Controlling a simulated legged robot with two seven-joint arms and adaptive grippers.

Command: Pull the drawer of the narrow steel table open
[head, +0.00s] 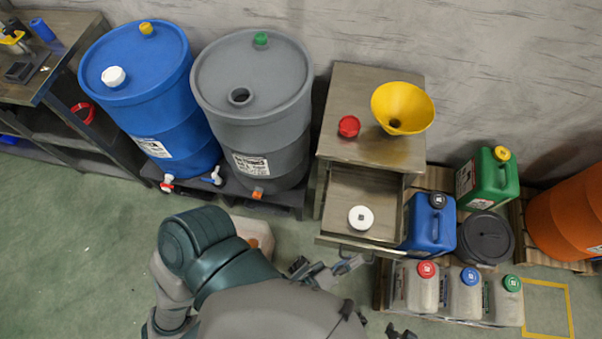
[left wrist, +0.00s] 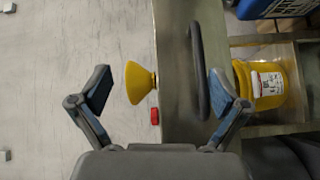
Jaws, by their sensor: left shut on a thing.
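The narrow steel table (head: 340,105) stands against the wall in the head view. Its drawer (head: 345,190) is pulled out, with a white round cap (head: 360,217) inside. In the left wrist view the dark bar handle (left wrist: 197,70) lies between the fingers, closer to the right-hand one; the fingers look spread there and contact is unclear. A small dark part of what seems to be my right gripper (head: 400,333) shows at the bottom edge; its jaws cannot be read.
A yellow funnel (head: 403,108) and red cap (head: 349,126) sit on the tabletop. A blue jerrycan (head: 428,225) stands close right of the drawer, with several pale jugs (head: 463,290) in front. Blue (head: 150,90) and grey (head: 265,120) drums stand left.

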